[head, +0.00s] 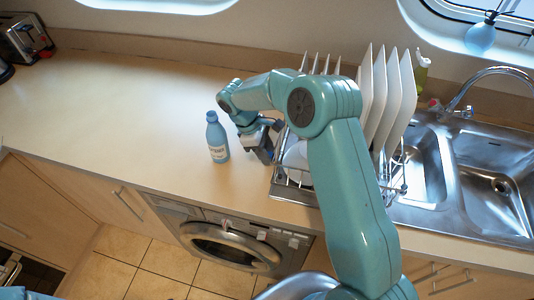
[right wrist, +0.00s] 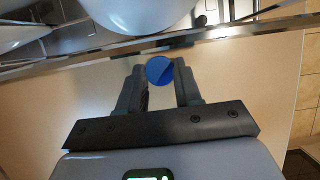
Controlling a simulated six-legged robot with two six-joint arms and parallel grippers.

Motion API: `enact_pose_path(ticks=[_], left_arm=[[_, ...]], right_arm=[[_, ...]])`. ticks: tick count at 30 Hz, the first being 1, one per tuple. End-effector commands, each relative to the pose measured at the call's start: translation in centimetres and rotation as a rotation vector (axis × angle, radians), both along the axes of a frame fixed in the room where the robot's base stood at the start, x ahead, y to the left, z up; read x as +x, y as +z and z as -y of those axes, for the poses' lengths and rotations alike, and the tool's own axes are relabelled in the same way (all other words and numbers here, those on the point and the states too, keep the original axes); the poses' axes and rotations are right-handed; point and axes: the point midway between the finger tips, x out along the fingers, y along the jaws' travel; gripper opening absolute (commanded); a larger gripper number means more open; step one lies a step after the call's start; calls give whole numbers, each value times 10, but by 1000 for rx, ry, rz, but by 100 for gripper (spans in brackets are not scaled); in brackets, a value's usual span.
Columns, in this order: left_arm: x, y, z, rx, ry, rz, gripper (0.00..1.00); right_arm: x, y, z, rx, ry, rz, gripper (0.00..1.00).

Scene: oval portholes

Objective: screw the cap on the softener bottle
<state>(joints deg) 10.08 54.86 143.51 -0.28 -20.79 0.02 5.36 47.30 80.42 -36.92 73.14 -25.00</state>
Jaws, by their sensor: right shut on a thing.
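The softener bottle (head: 218,148) is light blue with a pale label. It stands upright on the counter, left of my right gripper (head: 267,152) in the head view. My right gripper (right wrist: 160,78) is shut on a round blue cap (right wrist: 159,70), which sits between its fingertips in the right wrist view. The gripper is beside the dish rack, apart from the bottle. I cannot make out the cap in the head view. The bottle does not show in the right wrist view. My left gripper is not in view.
A wire dish rack (head: 291,191) with several white plates (head: 372,95) stands just right of the gripper. A steel sink (head: 430,165) lies farther right. The counter (head: 110,110) left of the bottle is clear. A toaster (head: 22,38) stands at the far left.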

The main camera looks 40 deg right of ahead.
Motion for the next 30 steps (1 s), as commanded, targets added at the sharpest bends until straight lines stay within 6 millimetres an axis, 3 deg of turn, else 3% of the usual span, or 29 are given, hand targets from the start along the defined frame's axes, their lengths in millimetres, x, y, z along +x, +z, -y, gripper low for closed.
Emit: enact_pose_path(ticks=[8,24,30], left_arm=[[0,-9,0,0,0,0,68],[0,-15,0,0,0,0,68],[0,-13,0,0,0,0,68]], right_arm=[[1,43,0,-1,1,6,6],[1,163,0,0,0,4,6],[1,188,0,0,0,1,6]])
